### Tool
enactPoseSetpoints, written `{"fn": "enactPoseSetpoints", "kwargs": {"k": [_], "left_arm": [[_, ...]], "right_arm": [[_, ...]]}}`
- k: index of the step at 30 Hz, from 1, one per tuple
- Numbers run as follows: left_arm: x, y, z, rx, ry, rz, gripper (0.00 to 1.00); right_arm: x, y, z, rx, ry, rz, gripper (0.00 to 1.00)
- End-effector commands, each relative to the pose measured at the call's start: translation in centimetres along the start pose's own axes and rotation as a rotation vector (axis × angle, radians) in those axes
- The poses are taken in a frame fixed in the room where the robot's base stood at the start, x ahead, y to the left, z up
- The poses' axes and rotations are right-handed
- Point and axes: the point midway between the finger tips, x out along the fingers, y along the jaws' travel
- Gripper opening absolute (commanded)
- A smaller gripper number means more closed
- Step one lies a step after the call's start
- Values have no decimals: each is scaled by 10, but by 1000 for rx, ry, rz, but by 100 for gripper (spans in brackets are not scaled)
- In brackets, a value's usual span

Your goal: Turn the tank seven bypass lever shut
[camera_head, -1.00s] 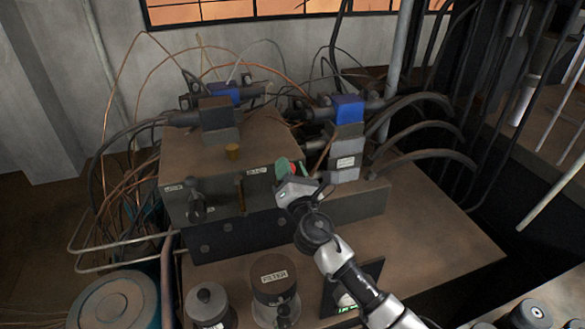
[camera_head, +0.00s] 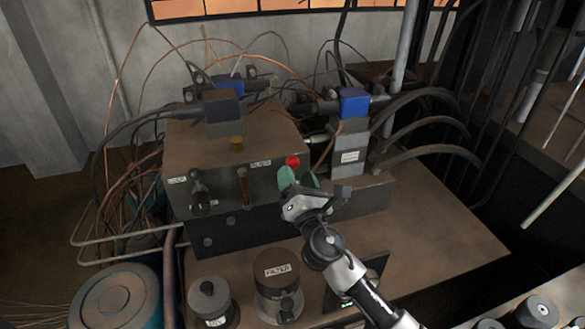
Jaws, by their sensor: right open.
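My right gripper (camera_head: 299,181) is open in front of the right end of the grey control box (camera_head: 222,212), its green fingertips spread apart with nothing seen between them. A red knob or handle end (camera_head: 293,162) shows just above and behind the fingertips; the gripper hides what lies below it. A black handle (camera_head: 199,194) is at the left of the box front, and a brass-coloured upright piece (camera_head: 244,186) is near its middle. The labels are too small to read surely, so I cannot tell which part is the tank seven bypass lever. My left gripper is out of view.
Blue-topped valve blocks (camera_head: 354,102) with thick black hoses (camera_head: 430,155) stand behind right. A dark canister labelled FILTER (camera_head: 278,290) and a smaller one (camera_head: 212,300) stand in front. Thin copper wires loop on the left. The bench top (camera_head: 440,240) is bare at right.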

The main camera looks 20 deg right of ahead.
Motion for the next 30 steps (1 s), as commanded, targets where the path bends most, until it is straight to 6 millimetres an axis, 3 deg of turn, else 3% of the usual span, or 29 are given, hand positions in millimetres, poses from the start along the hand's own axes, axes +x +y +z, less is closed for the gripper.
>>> {"fn": "enactPoseSetpoints", "kwargs": {"k": [3,10,30], "left_arm": [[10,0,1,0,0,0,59],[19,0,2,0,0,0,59],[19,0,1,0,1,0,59]], "right_arm": [[-27,-2,-4,0,3,0,60],[-58,0,-3,1,3,1,60],[-64,1,-2,0,2,1,60]]}}
